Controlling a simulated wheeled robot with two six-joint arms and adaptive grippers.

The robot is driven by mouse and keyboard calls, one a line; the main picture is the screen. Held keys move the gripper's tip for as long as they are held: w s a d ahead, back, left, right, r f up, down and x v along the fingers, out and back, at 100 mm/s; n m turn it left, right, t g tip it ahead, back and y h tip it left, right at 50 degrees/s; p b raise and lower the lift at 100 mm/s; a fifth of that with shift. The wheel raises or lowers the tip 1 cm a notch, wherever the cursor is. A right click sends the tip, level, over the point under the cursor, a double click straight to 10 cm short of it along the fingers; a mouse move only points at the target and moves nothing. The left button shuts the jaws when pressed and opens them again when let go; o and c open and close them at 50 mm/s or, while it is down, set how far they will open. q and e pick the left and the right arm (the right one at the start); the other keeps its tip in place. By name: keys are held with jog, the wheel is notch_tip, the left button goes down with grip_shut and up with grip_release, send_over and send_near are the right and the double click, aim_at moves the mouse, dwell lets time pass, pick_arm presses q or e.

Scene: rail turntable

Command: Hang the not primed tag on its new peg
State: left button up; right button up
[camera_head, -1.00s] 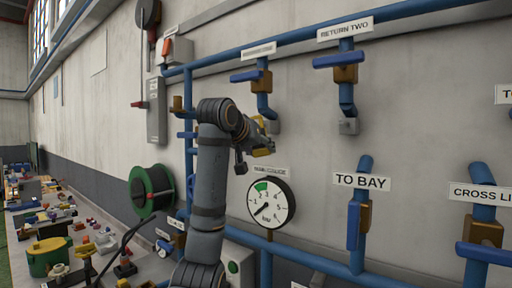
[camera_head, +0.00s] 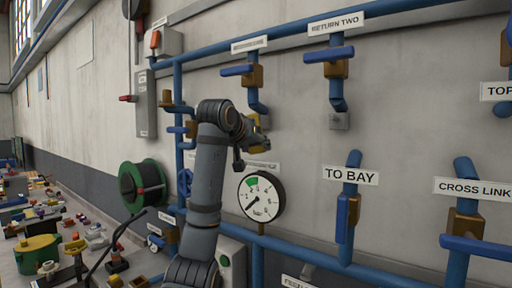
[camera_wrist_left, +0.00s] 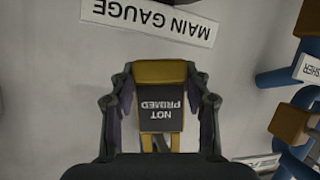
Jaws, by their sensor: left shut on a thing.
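The not primed tag is a dark plate with white lettering under a yellow upper part (camera_wrist_left: 161,108); its lettering appears upside down in the left wrist view. My left gripper (camera_wrist_left: 161,82) is shut on it, one finger at each side, in front of the pale wall. In the head view my left gripper (camera_head: 258,138) is raised just above the main gauge (camera_head: 262,196), and the tag is too small there to make out clearly. The main gauge label (camera_wrist_left: 150,20) lies beyond the fingertips in the wrist view. I cannot make out a peg. My right gripper is not in view.
Blue pipes with valves stand around the gripper: the return two valve (camera_head: 330,54) upper right, the to bay valve (camera_head: 347,215) right. A green hose reel (camera_head: 143,185) hangs left. A cluttered bench (camera_head: 75,225) runs along the wall. Bare wall lies between the upper and lower valves.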

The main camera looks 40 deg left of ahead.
pick_arm(q)
jog(key=o, duration=1)
jog(key=shift+s+r, duration=0.1)
jog(key=v, duration=0.7)
jog(key=shift+s, duration=0.1)
